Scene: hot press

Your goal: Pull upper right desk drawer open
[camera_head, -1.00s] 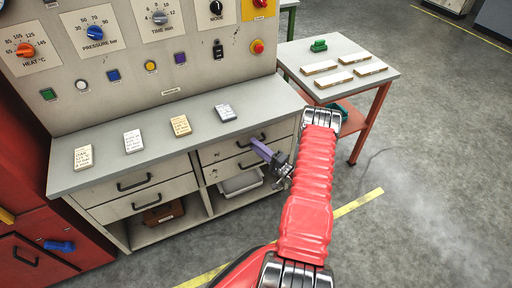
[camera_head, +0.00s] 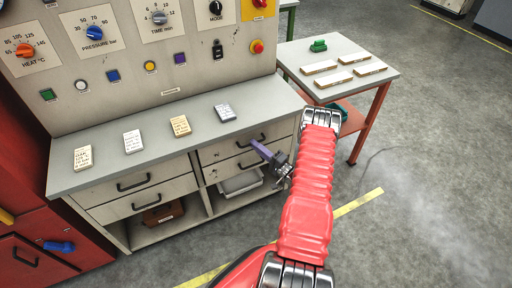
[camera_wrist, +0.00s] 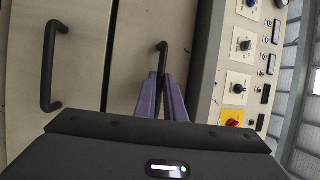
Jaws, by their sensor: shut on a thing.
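The upper right desk drawer (camera_head: 220,151) is a pale front with a dark bar handle, under the grey worktop. It looks flush with the desk. My gripper (camera_head: 257,147) reaches in from the right with its purple fingers at this drawer. In the wrist view, which is turned sideways, the purple fingers (camera_wrist: 162,88) are shut on the black upper drawer handle (camera_wrist: 163,52). The fingers hide part of the handle. The lower right drawer (camera_wrist: 60,25) and its handle (camera_wrist: 50,66) are to the left there, free of the gripper.
Two left drawers (camera_head: 165,190) stand beside the right ones. Open shelves below hold a brown bin (camera_head: 163,213) and a white bin (camera_head: 240,182). Several labelled blocks lie on the worktop (camera_head: 155,145). A red-legged side table (camera_head: 345,50) stands to the right. The floor in front is clear.

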